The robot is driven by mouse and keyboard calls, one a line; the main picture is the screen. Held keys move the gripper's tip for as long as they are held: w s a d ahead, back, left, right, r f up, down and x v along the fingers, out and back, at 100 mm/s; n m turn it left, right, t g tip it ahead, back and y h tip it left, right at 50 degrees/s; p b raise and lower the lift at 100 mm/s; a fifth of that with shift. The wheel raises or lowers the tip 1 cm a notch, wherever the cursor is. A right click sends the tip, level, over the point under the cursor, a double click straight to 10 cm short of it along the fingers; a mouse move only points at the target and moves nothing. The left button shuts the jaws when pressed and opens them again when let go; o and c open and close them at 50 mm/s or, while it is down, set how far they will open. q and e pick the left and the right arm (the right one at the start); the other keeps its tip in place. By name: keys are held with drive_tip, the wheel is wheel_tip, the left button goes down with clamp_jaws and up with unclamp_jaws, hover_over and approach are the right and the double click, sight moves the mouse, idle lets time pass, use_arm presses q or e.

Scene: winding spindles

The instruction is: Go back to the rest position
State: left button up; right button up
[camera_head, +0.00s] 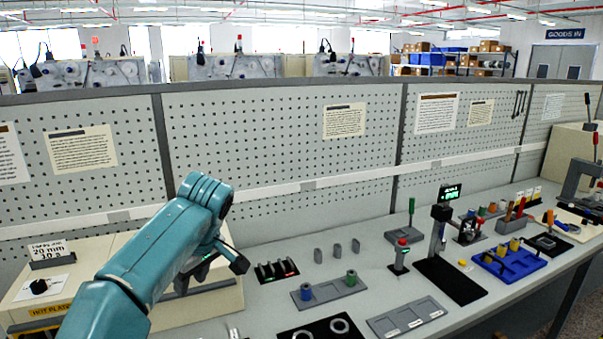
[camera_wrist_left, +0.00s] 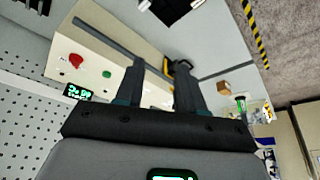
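My left arm comes in from the left in the head view, raised over the bench, with its gripper (camera_head: 238,264) low at the end of the bent wrist. In the left wrist view the two dark fingers of the left gripper (camera_wrist_left: 160,78) stand apart with nothing held between them. The head view shows the fingers only partly. My right gripper is in neither view.
A hot-plate box (camera_head: 40,288) stands at left, partly behind my arm. A grey tray (camera_head: 330,293) with blue and green pieces, a black press stand (camera_head: 450,280) and a blue tray (camera_head: 510,262) stand farther right. A pegboard wall (camera_head: 280,130) runs behind.

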use_arm(q)
wheel_tip(320, 180, down, 15)
drive_tip(key=w+d+m+h+b, duration=0.1)
drive_tip(key=w+d+m+h, duration=0.1)
drive_tip(key=d+m, duration=0.15)
drive_tip(key=s+d+f+m+g+h+b, duration=0.15)
drive_tip(key=s+f, duration=0.25)
drive_tip(key=f, duration=0.6)
drive_tip(key=s+d+f+m+h+b, duration=0.1)
drive_tip(key=s+f+m+h, duration=0.15)
drive_tip(key=f, duration=0.75)
drive_tip(key=s+d+f+m+h+b, duration=0.1)
drive_tip(key=s+d+f+m+b, duration=0.15)
drive_tip(key=s+f, duration=0.95)
drive_tip(key=s, duration=0.6)
drive_tip(key=s+f+h, duration=0.1)
drive_tip(key=s+f, duration=0.2)
drive_tip(key=s, duration=0.6)
drive_tip(key=shift+f+b, duration=0.15)
drive_tip(key=shift+b, duration=0.15)
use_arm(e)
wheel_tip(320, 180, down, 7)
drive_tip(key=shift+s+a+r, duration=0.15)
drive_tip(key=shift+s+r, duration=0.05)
use_arm(q)
drive_tip(key=shift+w+d+g, duration=0.1)
drive_tip(key=shift+g, duration=0.15)
